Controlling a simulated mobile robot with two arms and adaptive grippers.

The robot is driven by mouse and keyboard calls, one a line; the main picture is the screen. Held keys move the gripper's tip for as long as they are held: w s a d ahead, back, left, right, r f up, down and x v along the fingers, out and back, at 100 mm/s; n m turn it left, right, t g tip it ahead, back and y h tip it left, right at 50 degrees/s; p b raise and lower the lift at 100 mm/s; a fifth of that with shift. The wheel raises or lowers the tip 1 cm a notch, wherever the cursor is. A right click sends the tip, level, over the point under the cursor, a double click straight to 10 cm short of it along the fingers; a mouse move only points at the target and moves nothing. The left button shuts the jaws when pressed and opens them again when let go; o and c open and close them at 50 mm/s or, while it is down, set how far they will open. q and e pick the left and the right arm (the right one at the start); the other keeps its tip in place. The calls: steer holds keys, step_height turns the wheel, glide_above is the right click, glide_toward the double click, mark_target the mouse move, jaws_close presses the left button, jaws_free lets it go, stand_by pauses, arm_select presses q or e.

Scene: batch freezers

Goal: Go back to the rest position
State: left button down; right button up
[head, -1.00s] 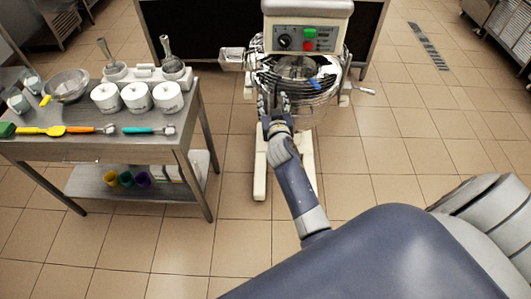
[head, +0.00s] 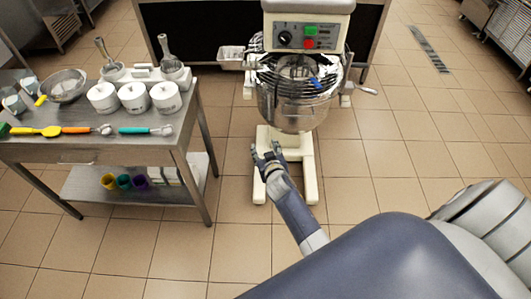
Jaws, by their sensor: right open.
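My right gripper (head: 267,155) is open and empty. It is low in front of the floor mixer (head: 297,100), below its steel bowl and in front of its cream base, apart from the bowl. My right arm reaches in from the lower right. My left gripper is out of view. The mixer has a wire guard (head: 300,75) around the bowl and a control panel (head: 305,37) with a green and a red button.
A steel table (head: 90,148) at the left bears white tubs (head: 134,97), a bowl (head: 66,85) and coloured utensils (head: 90,130). Coloured cups (head: 124,182) stand on its lower shelf. The tiled floor (head: 400,150) right of the mixer is clear.

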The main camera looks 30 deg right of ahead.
steer(key=shift+a+f, duration=0.1)
steer(key=shift+f, duration=0.2)
steer(key=s+a+f+n+g+y, duration=0.1)
steer(key=s+a+f+g+y, duration=0.15)
steer(key=s+f, duration=0.85)
steer(key=s+a+f+n+g+y, duration=0.1)
steer(key=s+a+f+n+g, duration=0.2)
steer(key=s+f, duration=0.75)
steer(key=s+f+g, duration=0.2)
steer(key=s+f, duration=0.3)
steer(key=s, duration=0.4)
steer(key=s+a+f+g+b, duration=0.1)
steer(key=s+f, duration=0.4)
steer(key=s, duration=0.5)
steer(key=s+f+g, duration=0.3)
steer(key=s+f, duration=0.2)
steer(key=s, duration=0.5)
steer(key=shift+s+a+b, duration=0.2)
steer(key=shift+s+b, duration=0.05)
steer(key=shift+b, duration=0.05)
steer(key=shift+y, duration=0.25)
